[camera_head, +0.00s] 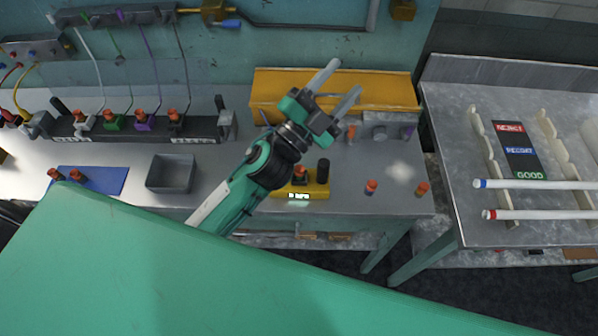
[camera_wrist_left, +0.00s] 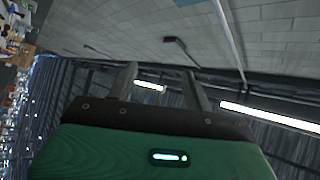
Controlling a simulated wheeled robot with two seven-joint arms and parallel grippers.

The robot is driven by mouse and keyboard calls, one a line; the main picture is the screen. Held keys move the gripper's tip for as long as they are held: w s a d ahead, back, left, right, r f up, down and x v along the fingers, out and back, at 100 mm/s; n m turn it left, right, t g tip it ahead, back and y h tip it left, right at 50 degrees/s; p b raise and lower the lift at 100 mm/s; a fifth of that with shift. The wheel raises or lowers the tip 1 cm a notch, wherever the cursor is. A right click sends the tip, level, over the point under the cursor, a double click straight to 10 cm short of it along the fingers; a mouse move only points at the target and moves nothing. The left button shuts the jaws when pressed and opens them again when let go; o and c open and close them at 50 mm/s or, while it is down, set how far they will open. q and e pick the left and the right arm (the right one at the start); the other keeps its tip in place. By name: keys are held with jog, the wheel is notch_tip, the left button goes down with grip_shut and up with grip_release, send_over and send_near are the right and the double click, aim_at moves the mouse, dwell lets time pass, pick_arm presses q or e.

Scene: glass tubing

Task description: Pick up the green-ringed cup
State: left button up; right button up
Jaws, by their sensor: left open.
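My left gripper (camera_head: 338,87) is open and empty, raised above the bench in front of the yellow box, fingers pointing up and right. In the left wrist view the two fingers (camera_wrist_left: 160,82) stand apart with nothing between them. A green-bodied one with an orange top (camera_head: 112,120) sits in the dark rack at the left.
The yellow box (camera_head: 380,88) stands behind my gripper. A yellow block (camera_head: 318,192) with a black cylinder is below my arm. A grey bin (camera_head: 171,173) and a blue mat (camera_head: 108,181) lie left. The right table (camera_head: 450,150) holds two white tubes (camera_head: 545,184) on racks.

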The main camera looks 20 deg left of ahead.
pick_arm(q)
jog(key=s+d+r+m+g+h, duration=0.3)
jog(key=d+m+g+h, duration=0.4)
jog(key=m+h, duration=0.3)
jog(key=s+d+f+m+g, duration=0.4)
jog(key=s+d+m+g, duration=0.15)
jog(key=m+g, duration=0.65)
jog(key=m+g+y, duration=0.2)
jog(key=m+y, duration=0.4)
jog(key=y, duration=1.6)
send_near(300, 169)
jog(key=f+p, duration=0.2)
jog(key=f, duration=0.1)
jog(key=f+p, duration=0.1)
jog(key=shift+s+a+f, duration=0.1)
jog(key=shift+a+f, duration=0.2)
jog(key=shift+f, duration=0.1)
jog(key=shift+s+f+p, duration=0.1)
jog(key=shift+f+p, duration=0.3)
notch_tip(300, 169, down, 4)
jog(key=p, duration=0.2)
jog(key=shift+s+a+r+p, duration=0.1)
jog(key=shift+s+p, duration=0.1)
jog(key=shift+p, duration=0.15)
jog(key=shift+f, duration=0.45)
pick_arm(e)
notch_tip(300, 169, up, 6)
jog(key=shift+a+r, duration=0.2)
jog(key=shift+a, duration=0.1)
